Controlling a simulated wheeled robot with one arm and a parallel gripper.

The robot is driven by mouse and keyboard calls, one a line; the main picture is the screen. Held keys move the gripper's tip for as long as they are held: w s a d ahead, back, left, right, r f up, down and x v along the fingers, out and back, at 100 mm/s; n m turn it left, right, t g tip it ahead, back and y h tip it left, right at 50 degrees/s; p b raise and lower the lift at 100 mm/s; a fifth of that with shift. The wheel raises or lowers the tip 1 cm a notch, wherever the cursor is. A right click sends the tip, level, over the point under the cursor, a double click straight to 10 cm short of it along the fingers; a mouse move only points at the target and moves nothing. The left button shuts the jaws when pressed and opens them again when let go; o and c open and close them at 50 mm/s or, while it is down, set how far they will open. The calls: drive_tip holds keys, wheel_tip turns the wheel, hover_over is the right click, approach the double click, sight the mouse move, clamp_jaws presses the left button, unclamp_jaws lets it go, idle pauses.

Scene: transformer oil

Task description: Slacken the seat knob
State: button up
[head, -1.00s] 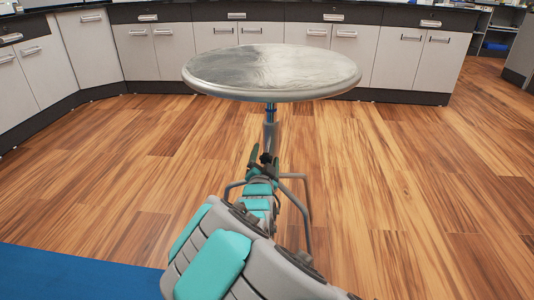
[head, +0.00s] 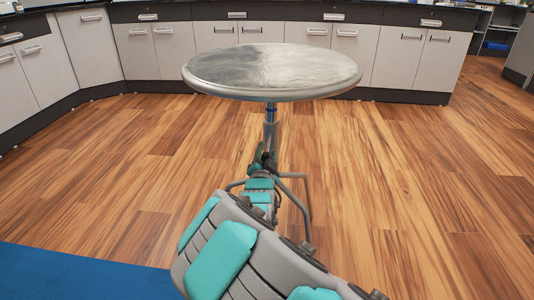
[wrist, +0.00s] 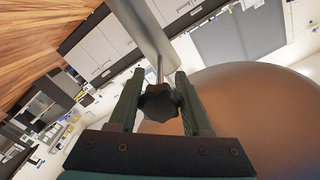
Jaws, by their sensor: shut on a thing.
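The stool has a round metal seat (head: 272,72) on a grey column (head: 270,133) with bent legs. The seat knob (wrist: 159,102) is a black star-shaped knob at the end of a thin rod coming from the column, seen in the wrist view. My gripper (wrist: 160,98) is shut on the knob, with one dark green finger on each side of it. In the head view my gripper (head: 263,160) is at the column, below the seat, and the knob is hard to make out there. The seat's underside (wrist: 250,120) fills the right of the wrist view.
Wood floor (head: 400,190) is clear around the stool. Grey cabinets (head: 350,50) with dark tops line the back and left. A blue mat (head: 80,275) lies at the front left. The stool's legs (head: 303,200) stand close to my arm.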

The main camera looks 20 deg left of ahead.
clamp_jaws()
drive_tip(key=shift+n, duration=0.3)
drive_tip(key=n, duration=0.5)
drive_tip(key=shift+p, duration=0.3)
drive_tip(key=n+p, duration=0.1)
drive_tip(key=n, duration=0.4)
drive_tip(key=shift+r+n, duration=0.1)
drive_tip(key=shift+n, duration=0.3)
drive_tip(key=n, duration=1.2)
drive_tip(key=shift+d+b, duration=0.1)
drive_tip(key=shift+b, duration=0.3)
drive_tip(key=shift+n, duration=0.3)
